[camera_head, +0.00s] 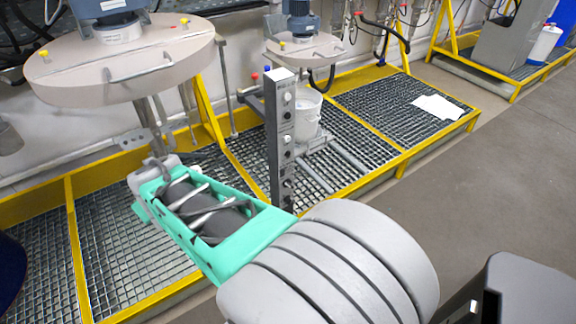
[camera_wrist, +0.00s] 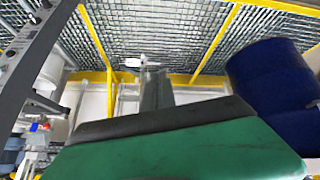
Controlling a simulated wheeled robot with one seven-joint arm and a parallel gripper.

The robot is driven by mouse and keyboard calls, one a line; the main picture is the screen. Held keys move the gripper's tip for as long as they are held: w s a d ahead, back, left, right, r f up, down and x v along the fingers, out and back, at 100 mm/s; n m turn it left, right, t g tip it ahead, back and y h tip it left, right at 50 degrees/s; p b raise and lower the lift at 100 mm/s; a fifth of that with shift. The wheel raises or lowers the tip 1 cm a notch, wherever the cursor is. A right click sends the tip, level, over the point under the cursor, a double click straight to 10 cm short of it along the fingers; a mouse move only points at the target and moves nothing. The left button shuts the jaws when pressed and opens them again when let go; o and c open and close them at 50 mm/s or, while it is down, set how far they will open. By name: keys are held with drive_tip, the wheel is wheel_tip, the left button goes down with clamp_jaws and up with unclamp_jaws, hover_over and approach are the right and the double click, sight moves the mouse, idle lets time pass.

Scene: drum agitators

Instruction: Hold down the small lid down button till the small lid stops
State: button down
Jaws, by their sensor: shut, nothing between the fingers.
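The control post (camera_head: 274,140) stands upright at the middle of the head view, with several round buttons (camera_head: 288,97) down its right side. I cannot read which one is small lid down. The small lid (camera_head: 305,50) is a pale disc under a blue motor, raised above a white bucket (camera_head: 308,112). My gripper (camera_head: 153,165) is at the far end of my teal link, left of the post and clear of it, below the large lid (camera_head: 122,60). It is shut and empty. The post (camera_wrist: 25,60) also shows at the left of the wrist view.
Yellow-framed grating (camera_head: 120,240) runs under the machines. A blue drum (camera_wrist: 270,80) is at the right of the wrist view. White sheets (camera_head: 438,108) lie on the far grating. The grey floor (camera_head: 480,190) at the right is mostly clear.

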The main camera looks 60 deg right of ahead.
drive_tip(key=w+d+f+m+t+h+b, duration=0.1)
drive_tip(key=d+f+h+b, duration=0.15)
drive_tip(key=d, duration=0.35)
drive_tip(key=d+f+h+b, duration=0.1)
drive_tip(key=d+f+b, duration=0.1)
drive_tip(key=d+f, duration=0.3)
drive_tip(key=m+h+b, duration=0.2)
drive_tip(key=h+b, duration=0.5)
drive_tip(key=b, duration=0.2)
approach(287, 154)
drive_tip(key=w+a, duration=0.5)
drive_tip(key=a, duration=0.1)
drive_tip(key=s+d+f+g+h+b, duration=0.25)
drive_tip(key=s+d+h+b, duration=0.25)
drive_tip(key=s+d, duration=0.5)
drive_tip(key=w+d+b, duration=0.2)
drive_tip(key=w+b, duration=0.4)
drive_tip(key=b, duration=0.1)
drive_tip(key=shift+f, duration=0.3)
drive_tip(key=shift+t, duration=0.25)
drive_tip(key=shift+w+f, duration=0.1)
